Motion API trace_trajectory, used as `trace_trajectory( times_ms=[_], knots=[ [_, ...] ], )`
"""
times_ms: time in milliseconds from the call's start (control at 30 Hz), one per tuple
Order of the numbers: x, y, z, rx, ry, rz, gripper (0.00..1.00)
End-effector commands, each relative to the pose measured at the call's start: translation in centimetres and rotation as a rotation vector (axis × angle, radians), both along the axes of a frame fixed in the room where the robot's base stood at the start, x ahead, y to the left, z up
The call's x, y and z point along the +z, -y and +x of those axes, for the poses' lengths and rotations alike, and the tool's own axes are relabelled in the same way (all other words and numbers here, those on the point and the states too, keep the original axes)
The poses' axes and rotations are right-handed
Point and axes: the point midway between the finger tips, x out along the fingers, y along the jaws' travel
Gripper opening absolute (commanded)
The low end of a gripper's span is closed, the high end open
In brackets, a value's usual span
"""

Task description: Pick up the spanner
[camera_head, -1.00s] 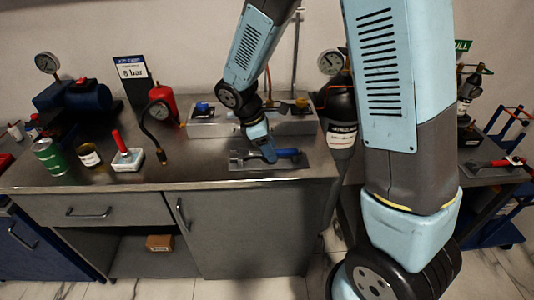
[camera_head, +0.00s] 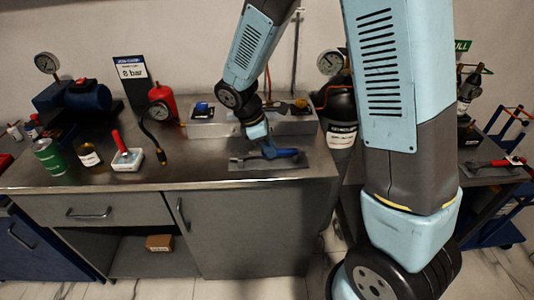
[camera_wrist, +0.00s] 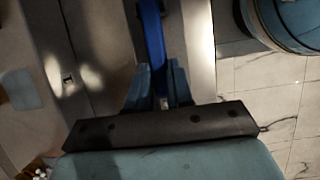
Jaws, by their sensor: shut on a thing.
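The spanner (camera_head: 284,153) has a blue handle and a grey metal head pointing left in the head view. It is at the dark mat (camera_head: 262,166) on the steel bench top; I cannot tell whether it touches the mat or is just above it. My gripper (camera_head: 267,153) points down and is shut on the spanner near the middle of its length. In the wrist view the blue handle (camera_wrist: 152,35) runs up from between the two fingers (camera_wrist: 158,88). The part between the fingers is partly hidden.
A grey box with valves (camera_head: 210,120) stands behind the mat. A black cylinder (camera_head: 340,110) stands at right.

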Motion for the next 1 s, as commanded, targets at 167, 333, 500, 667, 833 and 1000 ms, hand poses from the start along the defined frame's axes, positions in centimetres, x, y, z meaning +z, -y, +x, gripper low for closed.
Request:
trace_trajectory(
  times_ms=[167, 333, 500, 667, 833, 1000],
  knots=[
    [0.0, 0.0, 0.0, 0.0, 0.0, 0.0, 0.0],
    [0.4, 0.0, 0.0, -0.001, 0.001, 0.001, 0.0],
    [2.5, 0.0, 0.1, -0.001, 0.005, 0.002, 0.0],
    [5.1, -0.2, -1.6, 0.002, 0.004, 0.002, 0.0],
    [8.2, -0.4, -4.2, 0.002, 0.004, 0.002, 0.0],
    [10.3, -0.7, -7.6, 0.002, 0.003, 0.002, 0.0]
  ],
)
